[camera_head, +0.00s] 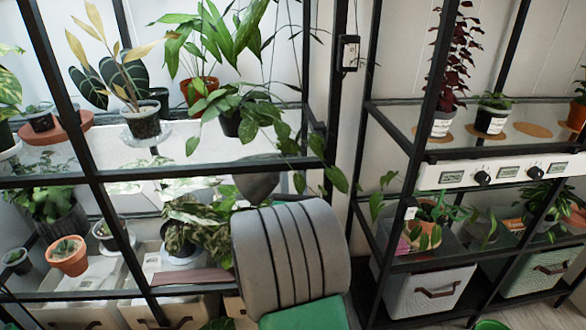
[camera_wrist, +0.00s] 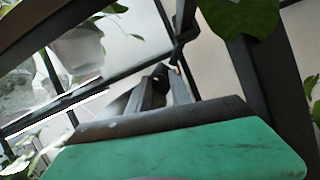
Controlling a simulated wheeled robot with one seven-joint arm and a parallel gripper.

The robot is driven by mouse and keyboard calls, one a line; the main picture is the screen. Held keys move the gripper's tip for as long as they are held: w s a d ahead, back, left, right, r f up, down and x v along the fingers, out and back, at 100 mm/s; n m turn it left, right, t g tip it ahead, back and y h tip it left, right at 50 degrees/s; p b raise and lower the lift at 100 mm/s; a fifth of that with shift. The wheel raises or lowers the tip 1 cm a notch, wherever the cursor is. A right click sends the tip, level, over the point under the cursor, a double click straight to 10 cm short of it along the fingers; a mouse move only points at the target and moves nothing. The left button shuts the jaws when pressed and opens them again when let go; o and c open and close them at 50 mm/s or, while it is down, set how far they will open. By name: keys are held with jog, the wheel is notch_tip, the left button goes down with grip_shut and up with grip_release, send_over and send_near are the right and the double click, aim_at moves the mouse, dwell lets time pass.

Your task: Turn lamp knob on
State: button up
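A white control panel (camera_head: 500,172) runs along the front of the right rack. It carries two black round knobs, a left knob (camera_head: 482,178) and a right knob (camera_head: 535,173), among small display windows. My grey and green arm stands in front of the left rack, left of this panel, and hides my gripper in the head view. In the wrist view my gripper (camera_wrist: 165,82) has its two grey fingers apart. A small dark round thing (camera_wrist: 160,74) shows between the fingertips. I cannot tell what it is or whether the fingers touch it.
Black rack posts and shelf edges stand close around my arm. Potted plants fill the left rack, with trailing leaves (camera_head: 335,178) near my arm. A small box (camera_head: 349,53) is fixed to the post between the racks. Baskets (camera_head: 425,290) stand below the right shelves.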

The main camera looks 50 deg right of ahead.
jog(key=shift+c, duration=0.3)
grip_shut()
jog(key=shift+m, duration=0.4)
jog(key=m+g+p, duration=0.1)
jog(key=m+g, duration=0.1)
jog(key=m, duration=0.4)
jog(key=m+g+p, duration=0.1)
jog(key=m+g, duration=0.2)
jog(key=m, duration=0.3)
jog(key=r+m+g+h+p, duration=0.1)
jog(key=m+g, duration=0.1)
jog(key=m, duration=0.4)
jog(key=shift+w+a+g, duration=0.25)
jog(key=shift+g, duration=0.05)
jog(key=shift+f, duration=0.1)
